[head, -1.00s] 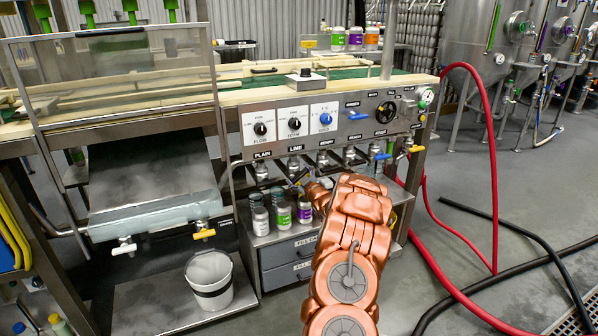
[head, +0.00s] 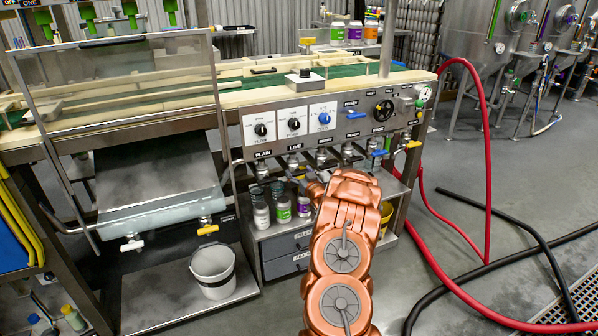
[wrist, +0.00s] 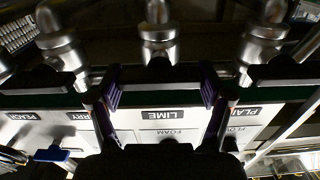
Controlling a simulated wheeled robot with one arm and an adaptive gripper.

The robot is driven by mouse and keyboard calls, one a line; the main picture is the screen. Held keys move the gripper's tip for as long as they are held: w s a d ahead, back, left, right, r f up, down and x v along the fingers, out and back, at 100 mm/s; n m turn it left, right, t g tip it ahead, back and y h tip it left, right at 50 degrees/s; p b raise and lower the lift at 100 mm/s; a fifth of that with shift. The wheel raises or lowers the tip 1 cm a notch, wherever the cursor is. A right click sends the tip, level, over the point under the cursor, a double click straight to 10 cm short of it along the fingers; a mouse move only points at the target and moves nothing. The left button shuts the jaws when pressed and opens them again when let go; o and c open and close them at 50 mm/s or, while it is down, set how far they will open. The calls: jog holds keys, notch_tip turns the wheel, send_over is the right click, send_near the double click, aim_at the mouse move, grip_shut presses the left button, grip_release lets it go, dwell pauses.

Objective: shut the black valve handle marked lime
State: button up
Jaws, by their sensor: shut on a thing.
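The lime valve (wrist: 160,35) has a silver body and a dark handle (wrist: 160,72), seen upside down in the wrist view beside the LIME label (wrist: 170,115). My gripper (wrist: 160,88) has its two purple-padded fingers on either side of this handle and is shut on it. The exact contact at the pads is too dark to see. In the head view the LIME label (head: 294,161) is on the panel above the row of valves. My copper arm reaches to the valves there and hides the fingers.
Neighbouring valves stand close on both sides, one near the PLAIN label (head: 262,154). Several bottles (head: 283,208) stand on the shelf below. A white bucket (head: 212,272) is at lower left. A red hose (head: 488,170) runs over the floor at right.

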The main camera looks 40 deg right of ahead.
jog(key=shift+f, duration=0.1)
dwell(0.3)
jog(key=o, duration=1.1)
jog(key=shift+v, duration=6)
jog(key=shift+w+a, duration=0.1)
